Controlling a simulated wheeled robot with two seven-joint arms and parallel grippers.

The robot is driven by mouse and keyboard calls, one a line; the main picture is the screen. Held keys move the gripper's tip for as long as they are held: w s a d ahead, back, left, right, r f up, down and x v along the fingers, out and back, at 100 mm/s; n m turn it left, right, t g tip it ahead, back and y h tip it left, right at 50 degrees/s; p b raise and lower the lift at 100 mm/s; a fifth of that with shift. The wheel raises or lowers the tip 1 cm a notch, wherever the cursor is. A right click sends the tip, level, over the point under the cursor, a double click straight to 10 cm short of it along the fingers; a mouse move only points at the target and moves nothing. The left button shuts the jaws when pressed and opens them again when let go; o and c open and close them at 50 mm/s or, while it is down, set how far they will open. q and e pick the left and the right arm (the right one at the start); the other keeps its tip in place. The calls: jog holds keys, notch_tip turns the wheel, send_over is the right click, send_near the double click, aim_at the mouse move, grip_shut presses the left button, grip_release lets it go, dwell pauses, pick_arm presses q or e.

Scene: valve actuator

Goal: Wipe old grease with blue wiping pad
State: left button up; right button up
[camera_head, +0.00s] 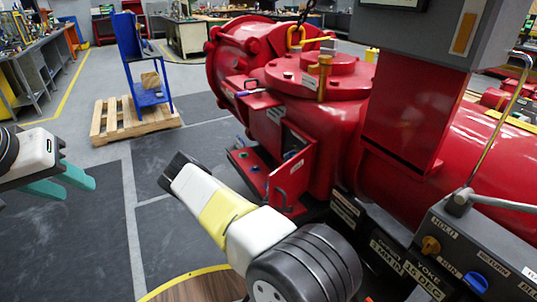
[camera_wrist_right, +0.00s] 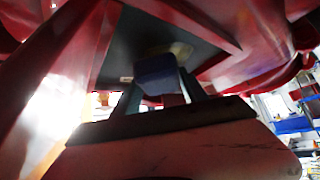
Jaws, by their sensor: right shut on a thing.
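In the right wrist view, my right gripper (camera_wrist_right: 158,88) is shut on the blue wiping pad (camera_wrist_right: 155,74). The pad is held between its fingers, facing a dark surface framed by red walls. A pale yellowish patch (camera_wrist_right: 182,50), which looks like grease, shows just behind the pad's upper right edge. I cannot tell whether the pad touches it. In the head view, the right gripper is hidden; the right arm bends beside the red valve actuator (camera_head: 320,75). My left gripper (camera_head: 79,190) is open and empty at the left edge, well away from the actuator.
A red door (camera_head: 292,178) with a handle stands open on the actuator's near side. A control box (camera_head: 480,250) with knobs and a lever is at the lower right. A blue stand (camera_head: 135,60) stands on a wooden pallet (camera_head: 112,122). Dark floor mats left of the actuator are clear.

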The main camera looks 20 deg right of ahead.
aim_at(285, 157)
jog(key=shift+s+d+f+g+h, duration=0.2)
jog(key=shift+s+d+g, duration=0.05)
jog(key=shift+s, duration=0.25)
jog(key=shift+s+d+f+g+h, duration=0.15)
jog(key=shift+s+d+g+h, duration=0.1)
jog(key=shift+s, duration=0.2)
jog(key=shift+w, duration=0.2)
jog(key=shift+y, duration=0.25)
jog(key=shift+w+a+r, duration=0.15)
jog(key=shift+w, duration=1.35)
jog(key=shift+w+a+r, duration=0.1)
jog(key=shift+w+r, duration=0.05)
jog(key=shift+w, duration=3)
jog(key=shift+w+a+r, duration=0.1)
